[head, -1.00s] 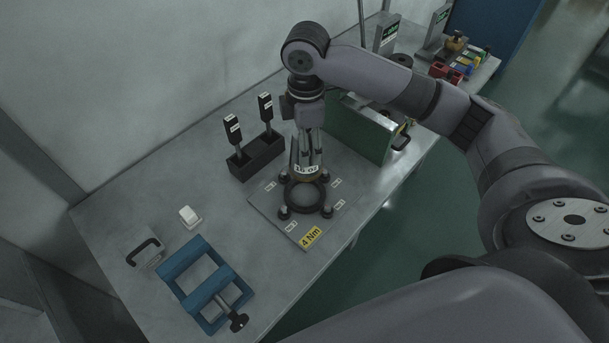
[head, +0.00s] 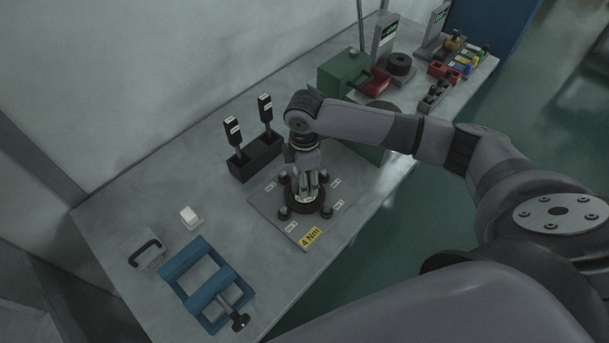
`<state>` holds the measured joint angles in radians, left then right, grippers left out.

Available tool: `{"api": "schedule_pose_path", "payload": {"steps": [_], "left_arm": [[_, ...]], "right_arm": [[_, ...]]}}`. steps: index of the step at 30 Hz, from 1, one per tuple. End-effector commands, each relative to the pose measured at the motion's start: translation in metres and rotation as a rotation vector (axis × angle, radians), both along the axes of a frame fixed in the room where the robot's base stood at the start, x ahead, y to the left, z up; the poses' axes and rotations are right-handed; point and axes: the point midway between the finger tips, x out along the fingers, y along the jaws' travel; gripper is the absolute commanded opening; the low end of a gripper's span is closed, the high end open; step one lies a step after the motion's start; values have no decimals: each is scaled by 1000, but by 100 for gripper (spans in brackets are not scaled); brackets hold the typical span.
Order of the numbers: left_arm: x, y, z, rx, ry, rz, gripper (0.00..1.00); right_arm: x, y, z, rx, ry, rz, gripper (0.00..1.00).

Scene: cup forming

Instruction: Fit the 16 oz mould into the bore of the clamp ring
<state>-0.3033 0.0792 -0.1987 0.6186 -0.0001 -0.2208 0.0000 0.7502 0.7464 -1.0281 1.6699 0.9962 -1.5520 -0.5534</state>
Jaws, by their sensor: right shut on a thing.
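The black clamp ring (head: 316,208) sits on a grey base plate (head: 268,206) among several bolts, with a yellow "4 Nm" label on the plate's front corner. My right gripper (head: 308,192) points down over the ring, fingers closed around the mould. The mould (head: 304,199) shows only as a small pale part low between the fingers, at the height of the ring. The fingers hide most of it, and I cannot tell how deep it sits in the bore. My left gripper is not in view.
A black holder (head: 257,158) with two upright labelled tools stands behind the plate. A blue clamp frame (head: 190,262), a white block (head: 190,216) and a handled plate (head: 143,249) lie to the left. A green box (head: 344,72) and red bins stand at the back right.

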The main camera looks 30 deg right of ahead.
Motion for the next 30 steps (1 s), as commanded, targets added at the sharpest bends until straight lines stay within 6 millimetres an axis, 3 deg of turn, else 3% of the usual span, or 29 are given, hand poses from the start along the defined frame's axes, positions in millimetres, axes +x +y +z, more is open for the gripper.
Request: {"api": "schedule_pose_path", "payload": {"steps": [6,7,16,25,30], "left_arm": [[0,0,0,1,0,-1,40],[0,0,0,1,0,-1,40],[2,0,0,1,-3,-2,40],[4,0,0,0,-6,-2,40],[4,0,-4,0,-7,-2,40]], "right_arm": [[1,1,0,1,-2,0,0],[0,0,-1,1,0,0,56],[0,0,-1,1,0,0,75],[0,0,0,1,-1,0,75],[2,0,16,2,-6,0,75]]}}
